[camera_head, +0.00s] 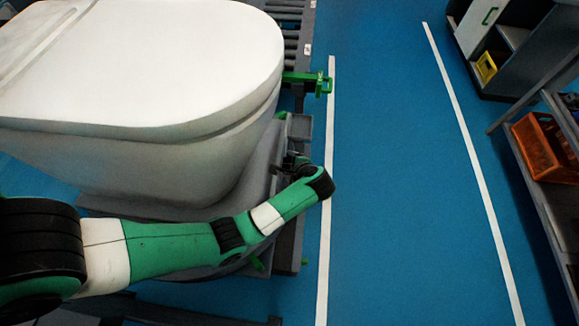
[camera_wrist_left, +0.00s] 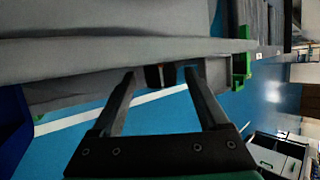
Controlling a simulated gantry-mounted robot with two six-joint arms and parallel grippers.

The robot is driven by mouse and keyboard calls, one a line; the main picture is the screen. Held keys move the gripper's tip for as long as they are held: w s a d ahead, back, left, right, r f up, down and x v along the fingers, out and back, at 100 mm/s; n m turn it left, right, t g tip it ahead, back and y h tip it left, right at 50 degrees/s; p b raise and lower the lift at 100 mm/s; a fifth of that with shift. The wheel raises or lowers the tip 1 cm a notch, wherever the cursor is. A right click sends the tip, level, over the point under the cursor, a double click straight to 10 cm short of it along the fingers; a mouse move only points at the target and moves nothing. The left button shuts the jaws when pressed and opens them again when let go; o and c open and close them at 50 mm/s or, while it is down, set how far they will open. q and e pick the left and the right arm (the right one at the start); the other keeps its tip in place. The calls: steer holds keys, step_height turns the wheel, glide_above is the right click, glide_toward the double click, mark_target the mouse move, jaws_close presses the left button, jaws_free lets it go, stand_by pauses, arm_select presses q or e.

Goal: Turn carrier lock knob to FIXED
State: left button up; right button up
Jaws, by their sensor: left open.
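A white toilet (camera_head: 150,75) sits on a grey carrier (camera_head: 262,165) in the head view. My left arm reaches across the toilet's front from the left. My left gripper (camera_head: 286,164) is at the carrier's right side. In the left wrist view, its two fingers (camera_wrist_left: 160,75) are open, with the tips close to the grey carrier edge. A small dark part (camera_wrist_left: 153,77), probably the lock knob, shows between the fingertips. I cannot tell whether the fingers touch it, and no knob marking is readable. My right gripper is not in view.
A green bracket (camera_head: 308,80) sticks out from the conveyor (camera_head: 290,35) beyond the gripper. The blue floor (camera_head: 390,170) to the right, with white lines, is clear. A shelf with an orange crate (camera_head: 545,147) stands at far right.

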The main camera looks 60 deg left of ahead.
arm_select(q)
steer(key=shift+a+f, duration=0.1)
jaws_close()
steer(key=shift+w+a+r+g+h+p, duration=0.1)
steer(key=shift+r+g+h+p, duration=0.2)
steer(key=shift+h+p, duration=0.45)
steer(key=shift+w+a+m+g+h+p, duration=0.1)
steer(key=shift+m+g+h+p, duration=0.35)
steer(key=shift+h+p, duration=0.35)
steer(key=shift+a+g+h, duration=0.1)
steer(key=shift+g+h, duration=0.35)
steer(key=shift+h, duration=0.1)
steer(key=shift+w+f+m+g+h+b, duration=0.1)
steer(key=shift+m+g+h+b, duration=0.25)
steer(key=shift+h+b, duration=0.3)
jaws_free()
